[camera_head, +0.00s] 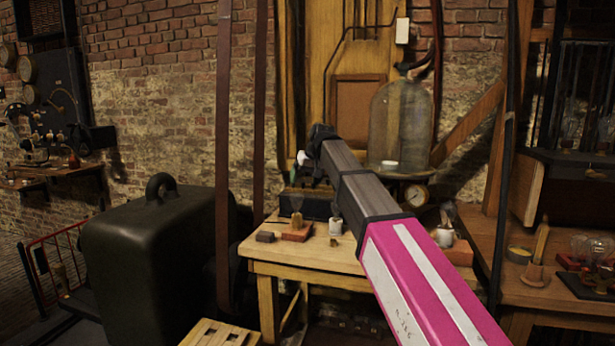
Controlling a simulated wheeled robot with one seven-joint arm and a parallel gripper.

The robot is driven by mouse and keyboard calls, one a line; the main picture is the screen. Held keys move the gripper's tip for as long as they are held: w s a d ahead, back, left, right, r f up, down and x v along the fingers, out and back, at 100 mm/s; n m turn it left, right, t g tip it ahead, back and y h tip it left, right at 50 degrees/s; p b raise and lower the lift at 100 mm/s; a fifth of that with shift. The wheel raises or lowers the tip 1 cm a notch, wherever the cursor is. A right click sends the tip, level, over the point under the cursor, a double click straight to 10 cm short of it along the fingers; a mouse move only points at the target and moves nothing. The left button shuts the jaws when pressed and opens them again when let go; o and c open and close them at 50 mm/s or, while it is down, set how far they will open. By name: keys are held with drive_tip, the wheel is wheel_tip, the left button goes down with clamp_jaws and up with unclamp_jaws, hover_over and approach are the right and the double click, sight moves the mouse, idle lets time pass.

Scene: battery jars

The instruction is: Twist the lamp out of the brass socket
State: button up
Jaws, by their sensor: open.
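What looks like the brass socket (297,222) stands on a reddish-brown block on the wooden table. A faint, pale glass shape just above it may be the lamp (297,203); it is too small and dim to be sure how it sits. My arm reaches in from the lower right, and my gripper (308,157) is at its far end, above and behind the socket in the picture. The gripper is open; its fingers are small and partly hidden by the arm. A small white spot shows beside the fingers, and I cannot tell what it is.
A glass bell jar (398,125) stands behind. A large dark case (150,255) is at left. A bench (545,295) with bulbs is at right.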

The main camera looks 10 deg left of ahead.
sight(299, 194)
drive_tip(key=x, duration=1)
drive_tip(key=shift+f, duration=0.25)
drive_tip(key=c, duration=1.1)
drive_tip(key=n+g, duration=0.1)
drive_tip(key=n, duration=0.1)
drive_tip(key=n+g, duration=0.1)
drive_tip(key=n, duration=0.1)
drive_tip(key=shift+w+y, duration=0.1)
drive_tip(key=shift+y, duration=0.2)
drive_tip(key=shift+n+g, duration=0.4)
drive_tip(key=shift+n, duration=0.8)
drive_tip(key=n+g, duration=0.1)
drive_tip(key=n, duration=0.1)
drive_tip(key=shift+n, duration=0.3)
drive_tip(key=n+g, duration=0.1)
drive_tip(key=n, duration=0.2)
drive_tip(key=shift+n+g+h, duration=0.3)
drive_tip(key=shift+n+h, duration=0.1)
